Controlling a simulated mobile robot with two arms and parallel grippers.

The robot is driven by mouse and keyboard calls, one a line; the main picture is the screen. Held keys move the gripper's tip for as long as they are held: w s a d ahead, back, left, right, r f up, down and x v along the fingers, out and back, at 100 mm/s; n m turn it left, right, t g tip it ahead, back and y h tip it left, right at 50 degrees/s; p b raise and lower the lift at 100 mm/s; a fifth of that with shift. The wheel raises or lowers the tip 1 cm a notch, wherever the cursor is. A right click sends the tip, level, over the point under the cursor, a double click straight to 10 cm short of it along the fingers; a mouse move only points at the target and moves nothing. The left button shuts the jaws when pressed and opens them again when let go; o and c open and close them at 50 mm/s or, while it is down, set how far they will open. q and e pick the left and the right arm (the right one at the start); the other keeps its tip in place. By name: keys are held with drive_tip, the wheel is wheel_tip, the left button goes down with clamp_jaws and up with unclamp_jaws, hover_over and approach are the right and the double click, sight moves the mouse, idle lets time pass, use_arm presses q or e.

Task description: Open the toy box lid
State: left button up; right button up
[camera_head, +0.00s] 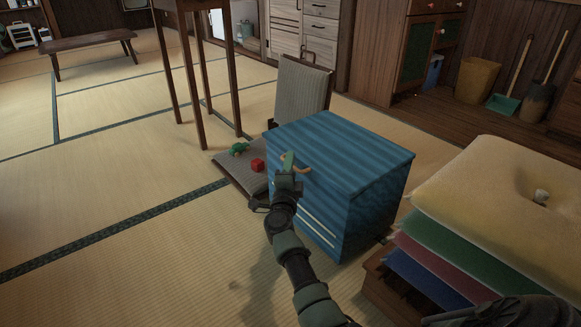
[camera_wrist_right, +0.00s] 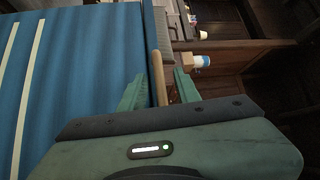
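The blue striped toy box (camera_head: 345,150) stands on the tatami in the middle of the head view, and its lid looks shut. A curved wooden handle (camera_head: 303,169) sticks out at the lid's front edge. My right gripper (camera_head: 288,168) is at this handle. In the right wrist view the box's blue front (camera_wrist_right: 75,70) fills the left side. There the green fingers of my right gripper (camera_wrist_right: 159,80) are apart, with the handle (camera_wrist_right: 157,68) showing between them. I cannot tell whether they touch it.
A grey legless chair (camera_head: 302,88) stands behind the box, with a red block (camera_head: 258,165) and a green toy (camera_head: 239,149) on its seat. Stacked cushions (camera_head: 500,195) stand close on the right. A tall wooden table (camera_head: 190,75) is behind. Floor to the left is clear.

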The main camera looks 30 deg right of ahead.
drive_tip(key=shift+c, duration=0.3)
clamp_jaws()
drive_tip(key=shift+r, duration=0.15)
idle(0.9)
